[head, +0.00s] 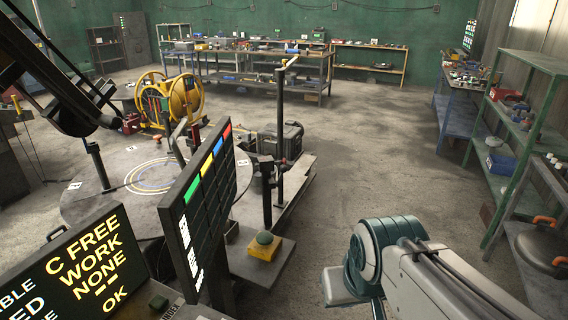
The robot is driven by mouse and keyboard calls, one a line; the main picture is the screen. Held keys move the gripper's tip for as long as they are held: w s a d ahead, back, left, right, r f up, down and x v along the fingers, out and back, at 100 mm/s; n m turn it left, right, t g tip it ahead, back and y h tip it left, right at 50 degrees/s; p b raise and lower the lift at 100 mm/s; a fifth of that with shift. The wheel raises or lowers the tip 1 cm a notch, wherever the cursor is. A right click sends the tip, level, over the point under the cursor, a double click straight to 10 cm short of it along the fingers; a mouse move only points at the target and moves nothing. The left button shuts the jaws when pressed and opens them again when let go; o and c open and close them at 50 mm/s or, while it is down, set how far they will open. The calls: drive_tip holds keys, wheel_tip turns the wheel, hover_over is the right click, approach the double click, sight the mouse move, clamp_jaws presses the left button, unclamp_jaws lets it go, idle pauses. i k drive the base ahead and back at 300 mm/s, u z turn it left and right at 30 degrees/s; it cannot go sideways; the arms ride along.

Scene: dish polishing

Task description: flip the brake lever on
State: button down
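I cannot tell for certain which part is the brake lever. A bent grey bar (179,136) rises near the round table (118,205). My arm comes in at the lower right, with a teal joint and a pale link. My gripper is outside the picture, so its state does not show.
A dark display (75,262) reading "C FREE", "WORK NONE" and "OK" and an upright panel with coloured tabs (207,195) stand close on the left. A yellow box with a green button (264,246) sits beside them. Shelves (525,125) line the right. The middle floor is clear.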

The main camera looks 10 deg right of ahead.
sight(283, 168)
drive_tip(key=z, duration=0.75)
drive_tip(key=i, duration=2.4)
drive_tip(key=u, duration=0.5)
